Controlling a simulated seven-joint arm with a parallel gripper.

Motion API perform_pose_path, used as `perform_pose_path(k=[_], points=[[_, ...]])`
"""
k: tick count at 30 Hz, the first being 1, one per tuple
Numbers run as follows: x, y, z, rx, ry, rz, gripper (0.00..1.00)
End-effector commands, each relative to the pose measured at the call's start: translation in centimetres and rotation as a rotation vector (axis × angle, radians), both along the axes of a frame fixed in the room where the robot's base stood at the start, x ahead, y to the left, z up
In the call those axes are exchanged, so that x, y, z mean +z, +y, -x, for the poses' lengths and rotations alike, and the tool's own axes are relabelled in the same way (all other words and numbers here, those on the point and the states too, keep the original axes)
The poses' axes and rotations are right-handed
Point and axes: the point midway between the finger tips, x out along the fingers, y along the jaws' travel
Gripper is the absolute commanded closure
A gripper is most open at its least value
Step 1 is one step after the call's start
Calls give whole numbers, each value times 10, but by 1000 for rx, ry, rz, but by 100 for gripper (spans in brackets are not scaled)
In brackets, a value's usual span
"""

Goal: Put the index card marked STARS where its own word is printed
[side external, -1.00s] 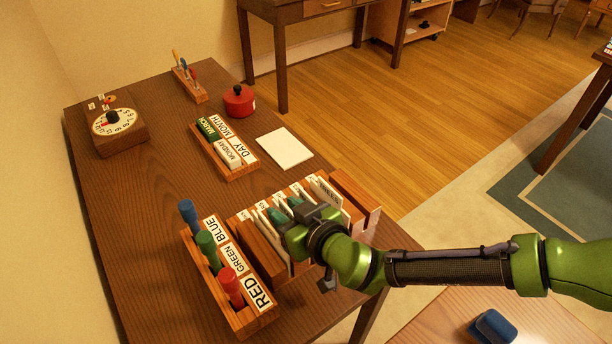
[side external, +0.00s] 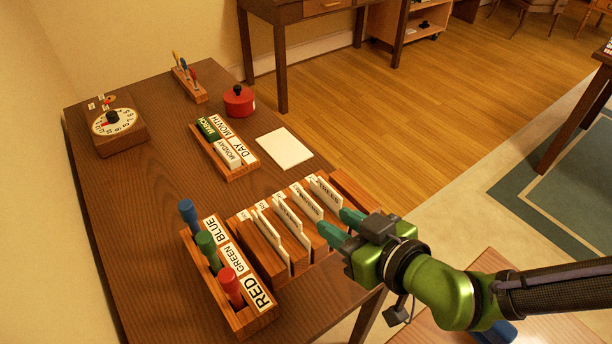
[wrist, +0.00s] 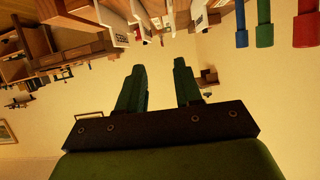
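A wooden card rack (side external: 264,257) stands at the near right part of the desk, with several white index cards upright in its slots. One card (side external: 326,192) stands towards the right end, another (side external: 306,205) is beside it, and more (side external: 292,222) stand to the left. Their printing is too small to read surely, so I cannot tell which is STARS. My gripper (side external: 342,226) is open and empty, its green fingertips close to the rack's front right side, apart from the cards. The open fingers also show in the wrist view (wrist: 161,88) with nothing between them.
A marker holder (side external: 243,318) with blue, green and red pegs stands left of the rack. Behind are a MONTH and DAY block holder (side external: 238,172), a blank white card (side external: 284,148), a red pot (side external: 239,103) and a dial box (side external: 122,137). The desk's middle left is clear.

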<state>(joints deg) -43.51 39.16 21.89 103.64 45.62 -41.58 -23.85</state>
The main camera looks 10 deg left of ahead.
Motion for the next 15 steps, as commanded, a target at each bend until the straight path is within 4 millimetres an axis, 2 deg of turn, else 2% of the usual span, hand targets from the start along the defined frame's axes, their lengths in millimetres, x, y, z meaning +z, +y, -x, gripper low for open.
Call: perform_pose_path(k=[1,3,5,6,8,9,11,12,15], points=[[22,-19,-15,-19,8,-13,66],[49,-52,-32,-46,42,-19,66],[71,-89,-45,-79,81,-20,66],[84,-115,-50,-107,108,-19,66],[102,-156,-54,-155,153,-16,66],[112,-184,-55,-193,186,-14,66],[125,-227,-50,-255,235,-13,66],[132,-255,-45,-301,271,-13,66],[144,-324,-22,-430,364,-24,66]])
